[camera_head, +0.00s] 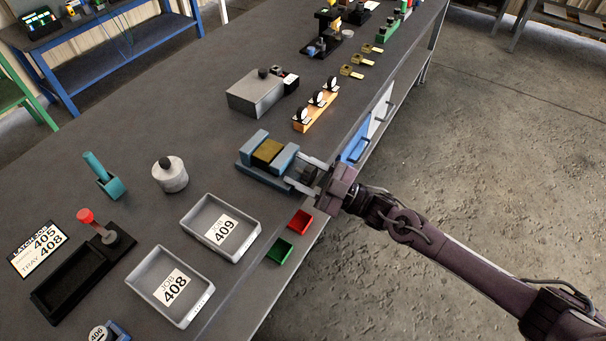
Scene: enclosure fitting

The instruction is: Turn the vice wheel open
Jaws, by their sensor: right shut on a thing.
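The vice (253,168) is blue-grey and sits near the table's right edge, with a brownish-gold block (268,150) between its jaws. My right gripper (308,178) comes in from the right at the vice's right end. Its fingers are closed around a dark part there, which looks like the vice wheel (303,175); the fingers mostly hide it. My left gripper is not in view.
Grey trays marked 409 (250,243) and 408 (143,277) lie in front of the vice. A grey box (254,95) and an orange rack (316,112) stand behind.

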